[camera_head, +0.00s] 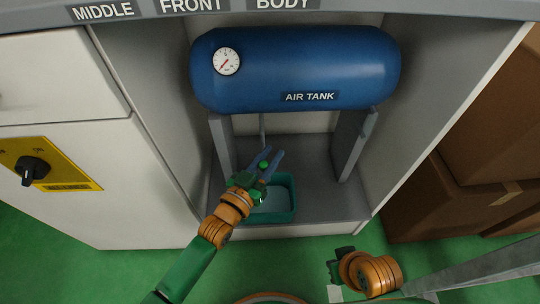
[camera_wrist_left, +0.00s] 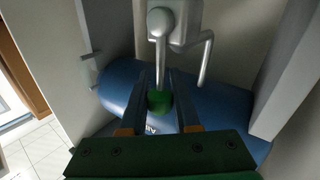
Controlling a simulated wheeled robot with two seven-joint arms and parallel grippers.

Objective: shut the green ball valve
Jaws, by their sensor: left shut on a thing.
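The green ball (camera_head: 264,165) of the valve shows between the blue-grey fingers of my left gripper (camera_head: 272,155), below the blue air tank (camera_head: 300,70). In the left wrist view the green ball (camera_wrist_left: 159,102) sits between both fingers of the left gripper (camera_wrist_left: 161,90), which is shut on it. A grey rod (camera_wrist_left: 160,55) runs from a grey fitting to the ball. The rest of the valve is hidden in the head view. My right gripper (camera_head: 341,264) is low at the right, over the floor, away from the valve; its fingers are not clear.
A teal bin (camera_head: 285,212) stands under the left gripper on the grey cabinet floor. Grey tank supports (camera_head: 356,145) flank the space. A round gauge (camera_head: 227,61) is on the tank. A yellow panel with a black knob (camera_head: 33,168) is at left; brown boxes (camera_head: 425,205) stand at right.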

